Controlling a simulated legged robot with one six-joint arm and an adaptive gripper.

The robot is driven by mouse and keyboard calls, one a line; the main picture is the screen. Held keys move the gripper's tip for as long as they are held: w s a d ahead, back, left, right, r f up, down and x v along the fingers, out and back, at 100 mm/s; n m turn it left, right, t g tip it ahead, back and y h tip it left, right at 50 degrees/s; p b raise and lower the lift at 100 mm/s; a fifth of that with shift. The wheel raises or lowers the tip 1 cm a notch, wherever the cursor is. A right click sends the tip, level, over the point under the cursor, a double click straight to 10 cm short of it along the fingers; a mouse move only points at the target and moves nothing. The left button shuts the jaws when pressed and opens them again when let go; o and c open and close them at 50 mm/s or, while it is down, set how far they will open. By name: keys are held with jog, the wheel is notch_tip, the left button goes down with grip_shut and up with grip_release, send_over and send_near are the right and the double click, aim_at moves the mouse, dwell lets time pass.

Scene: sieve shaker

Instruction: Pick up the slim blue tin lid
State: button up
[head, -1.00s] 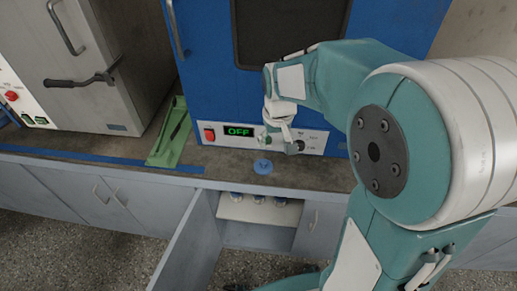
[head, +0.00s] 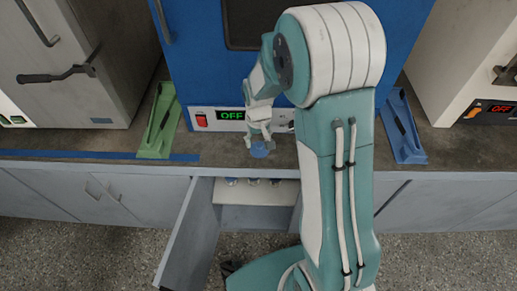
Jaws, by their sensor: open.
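The slim blue tin lid (head: 260,152) is a small round blue disc lying on the countertop (head: 330,158) near its front edge, in front of the blue machine. My gripper (head: 259,141) points down right at the lid, with its fingertips at or just above it. The gripper is open. Its fingers hide part of the lid, and I cannot tell whether they touch it.
The blue machine (head: 200,60) with an OFF display stands close behind. A green holder (head: 158,125) is left, a blue holder (head: 402,130) right. Below, an open cabinet door (head: 190,235) sticks out, with several blue-topped items (head: 231,181) inside.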

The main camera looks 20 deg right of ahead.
notch_tip(320, 180, down, 2)
jog(key=shift+f, duration=0.15)
jog(key=shift+d+f, duration=0.1)
jog(key=shift+d, duration=0.3)
jog(key=c, duration=0.9)
jog(key=shift+a, duration=0.3)
grip_shut()
